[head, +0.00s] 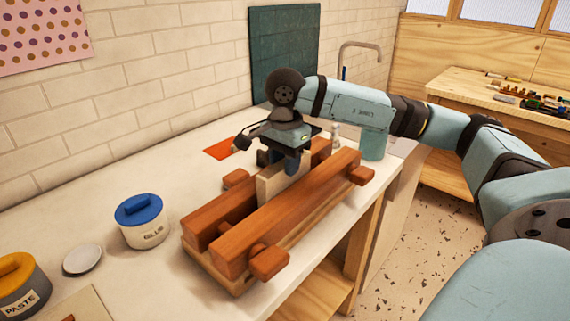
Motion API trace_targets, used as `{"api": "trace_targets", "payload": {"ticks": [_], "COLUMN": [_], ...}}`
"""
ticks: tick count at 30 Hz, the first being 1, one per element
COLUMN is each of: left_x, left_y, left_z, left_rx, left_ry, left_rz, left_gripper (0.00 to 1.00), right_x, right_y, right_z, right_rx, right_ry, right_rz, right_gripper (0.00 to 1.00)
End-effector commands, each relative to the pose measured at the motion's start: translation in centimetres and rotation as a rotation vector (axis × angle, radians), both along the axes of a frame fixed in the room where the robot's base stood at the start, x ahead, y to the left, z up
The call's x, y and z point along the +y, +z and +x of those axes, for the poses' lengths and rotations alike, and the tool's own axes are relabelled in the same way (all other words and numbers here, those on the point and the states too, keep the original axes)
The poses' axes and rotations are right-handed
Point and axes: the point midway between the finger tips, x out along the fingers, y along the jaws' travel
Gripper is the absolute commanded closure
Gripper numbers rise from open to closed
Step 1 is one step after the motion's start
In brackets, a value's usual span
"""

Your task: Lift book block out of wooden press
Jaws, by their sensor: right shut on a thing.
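The wooden press (300,208) lies on the bench, two thick reddish-brown beams with screw knobs at their ends. The pale book block (270,188) stands upright between the beams, its upper part showing above them and its lower part hidden. My right gripper (285,160) reaches down from above and is shut on the top of the book block. The fingertips are small and partly hidden behind the block. I cannot tell whether the block touches the beams. My left gripper is not in view.
A glue jar with a blue lid (142,222) and a paste jar (18,285) stand to the left, with a pale disc (83,260) between them. An orange sheet (220,148) lies behind the press. A teal cup (373,143) stands behind its right end.

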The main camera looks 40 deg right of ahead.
Motion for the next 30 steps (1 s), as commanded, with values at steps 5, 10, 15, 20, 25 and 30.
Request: {"api": "trace_targets", "payload": {"ticks": [5, 10, 15, 20, 25, 30], "left_x": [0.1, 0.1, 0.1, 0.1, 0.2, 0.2], "left_y": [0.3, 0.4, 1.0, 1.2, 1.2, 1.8], "left_z": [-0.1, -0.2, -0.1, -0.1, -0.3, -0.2], "left_rx": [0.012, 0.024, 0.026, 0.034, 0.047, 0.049], "left_ry": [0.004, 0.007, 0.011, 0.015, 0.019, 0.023], "left_rz": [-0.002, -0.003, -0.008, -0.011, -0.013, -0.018], "left_gripper": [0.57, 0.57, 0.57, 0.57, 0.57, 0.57], "right_x": [0.0, 0.0, 0.0, 0.0, 0.0, 0.0], "right_y": [1.6, 2.8, 3.9, 5.1, 6.3, 7.4], "right_z": [0.0, 0.0, 0.0, 0.0, 0.0, 0.0], "right_rx": [-0.001, -0.001, -0.001, -0.001, -0.002, -0.002], "right_ry": [0.000, 0.000, 0.000, 0.000, 0.000, 0.000], "right_rz": [0.000, 0.000, 0.001, 0.000, 0.000, 0.000], "right_gripper": [1.00, 1.00, 1.00, 1.00, 1.00, 1.00]}}
